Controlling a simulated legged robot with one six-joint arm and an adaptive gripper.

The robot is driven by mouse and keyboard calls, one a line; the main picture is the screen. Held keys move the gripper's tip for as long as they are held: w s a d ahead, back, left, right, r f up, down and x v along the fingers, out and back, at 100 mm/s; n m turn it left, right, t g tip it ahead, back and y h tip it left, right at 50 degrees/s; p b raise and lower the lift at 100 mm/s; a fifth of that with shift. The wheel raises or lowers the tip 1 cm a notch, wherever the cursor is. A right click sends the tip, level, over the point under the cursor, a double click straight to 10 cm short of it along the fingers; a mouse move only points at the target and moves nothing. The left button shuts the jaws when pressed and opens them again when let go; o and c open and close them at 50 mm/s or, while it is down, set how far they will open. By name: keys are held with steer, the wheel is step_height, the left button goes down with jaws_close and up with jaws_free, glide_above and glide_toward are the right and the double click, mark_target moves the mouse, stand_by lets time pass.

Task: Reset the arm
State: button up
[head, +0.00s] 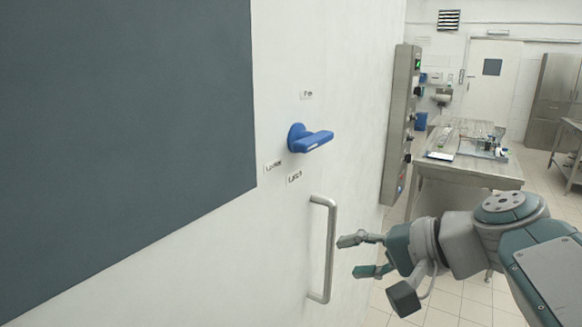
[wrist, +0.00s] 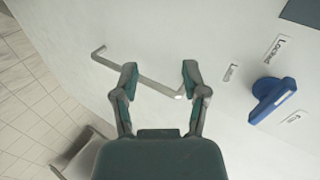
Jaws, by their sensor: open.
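My gripper (head: 358,256) is open and empty in the head view, just to the right of a metal bar handle (head: 331,250) on a white door. In the wrist view my gripper (wrist: 160,80) has its two fingers spread apart, and the bar handle (wrist: 140,74) runs behind them. No contact with the handle shows, though the exact gap is hard to tell. A blue turn handle (head: 310,138) sits on the door above the bar handle, pointing right. It also shows in the wrist view (wrist: 270,100), to the right of my fingers.
The white door panel (head: 290,215) with a dark window (head: 120,120) fills the left side. A steel control panel (head: 402,125) stands beyond it. A steel table (head: 470,168) with items on it is behind my arm. Tiled floor shows around the table.

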steer(key=s+d+f+n+h, duration=0.2)
steer(key=s+f+h, duration=0.3)
steer(key=f, duration=0.3)
steer(key=s+d+f+n+g+h, duration=0.1)
steer(key=s+d+f+n+h, duration=0.2)
steer(key=f, duration=0.5)
steer(key=shift+s+d+f+n+h, duration=0.2)
steer(key=shift+s+d+n+h, duration=0.15)
steer(key=shift+s+h, duration=0.75)
steer(key=shift+s, duration=0.2)
